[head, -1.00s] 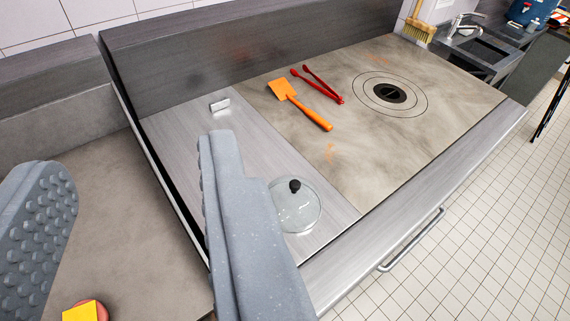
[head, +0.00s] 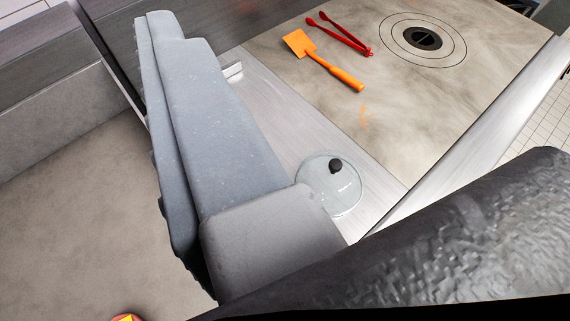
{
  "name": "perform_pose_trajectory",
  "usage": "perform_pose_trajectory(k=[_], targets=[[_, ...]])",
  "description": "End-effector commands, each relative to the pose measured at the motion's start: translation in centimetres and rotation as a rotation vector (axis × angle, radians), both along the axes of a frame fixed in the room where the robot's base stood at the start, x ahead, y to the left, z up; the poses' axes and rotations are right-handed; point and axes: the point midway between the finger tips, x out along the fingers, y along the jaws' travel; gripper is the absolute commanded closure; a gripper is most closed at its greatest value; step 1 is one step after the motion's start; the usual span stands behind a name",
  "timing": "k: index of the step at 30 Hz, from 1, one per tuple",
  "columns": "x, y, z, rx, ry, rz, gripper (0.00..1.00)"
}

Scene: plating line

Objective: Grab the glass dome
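The glass dome (head: 322,196) is a clear, round lid with a black knob. It sits on the steel strip beside the griddle, right of my gripper. My gripper (head: 175,60) shows one grey finger, reaching up across the picture left of the dome. Its ridged inner side faces left with nothing against it. The other finger is out of view. The gripper looks open and empty, and it is not holding the dome. The dome's left edge lies close to the finger's grey base in the picture; I cannot tell how far apart they are.
An orange spatula (head: 325,62) and red tongs (head: 341,35) lie on the griddle (head: 400,120), near a round drain (head: 423,40). A small metal block (head: 233,71) is partly behind my finger. A red and yellow item (head: 127,318) shows at the bottom edge. The left counter (head: 70,200) is mostly clear.

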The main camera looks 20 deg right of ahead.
Motion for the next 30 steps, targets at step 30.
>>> perform_pose_trajectory(k=[30], targets=[[7.0, -13.9, -37.7, -0.016, 0.229, -0.876, 0.51]])
